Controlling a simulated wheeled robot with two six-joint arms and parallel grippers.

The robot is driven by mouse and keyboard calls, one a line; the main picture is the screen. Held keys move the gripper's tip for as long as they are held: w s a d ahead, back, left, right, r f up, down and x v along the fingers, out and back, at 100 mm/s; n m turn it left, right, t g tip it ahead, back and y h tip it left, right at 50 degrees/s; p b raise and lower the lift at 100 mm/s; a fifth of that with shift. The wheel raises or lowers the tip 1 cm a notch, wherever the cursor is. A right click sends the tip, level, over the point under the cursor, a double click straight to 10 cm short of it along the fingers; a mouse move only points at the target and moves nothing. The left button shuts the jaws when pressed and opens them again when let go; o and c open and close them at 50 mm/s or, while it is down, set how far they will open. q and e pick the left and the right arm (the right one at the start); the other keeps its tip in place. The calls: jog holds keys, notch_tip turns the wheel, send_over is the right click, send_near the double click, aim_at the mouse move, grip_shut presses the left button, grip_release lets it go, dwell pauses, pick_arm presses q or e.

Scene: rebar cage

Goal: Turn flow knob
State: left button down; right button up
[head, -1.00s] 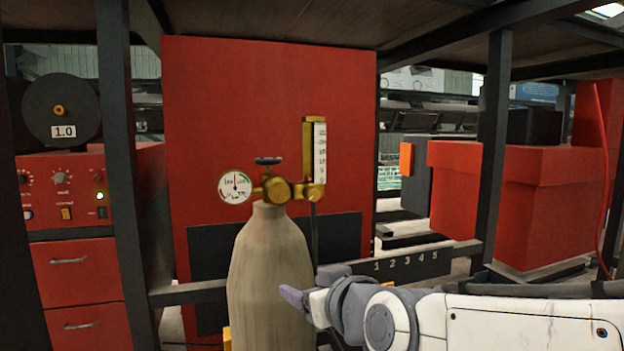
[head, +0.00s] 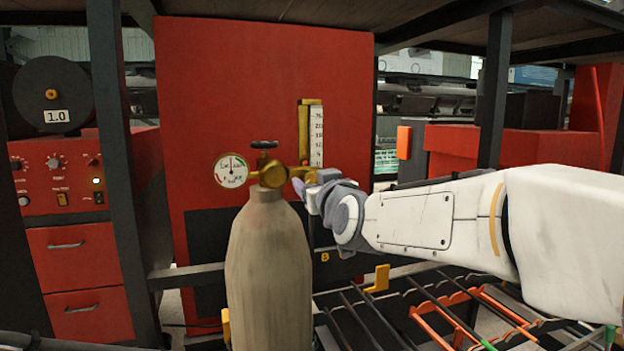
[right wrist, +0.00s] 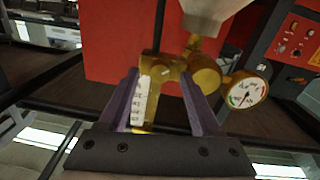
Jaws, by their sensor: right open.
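A beige gas cylinder (head: 268,275) stands upright with a brass regulator (head: 272,173), a round white gauge (head: 232,170) and a dark valve handle (head: 264,144) on top. A flowmeter with a white scale (head: 316,138) rises at the regulator's right. My right gripper (head: 301,184) is at the flowmeter's base, where the flow knob is largely hidden. In the right wrist view, which is upside down, my open purple fingers (right wrist: 160,78) lie either side of the brass flowmeter body (right wrist: 165,68) and its scale (right wrist: 143,100). I cannot tell whether they touch it. My left gripper is out of view.
A red cabinet panel (head: 230,70) stands behind the cylinder. Dark frame posts (head: 110,150) stand left and right (head: 495,90). A rack with dark and coloured bars (head: 440,310) lies below my right arm. A red control unit (head: 65,175) is at left.

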jog(key=shift+w, duration=0.3)
grip_shut()
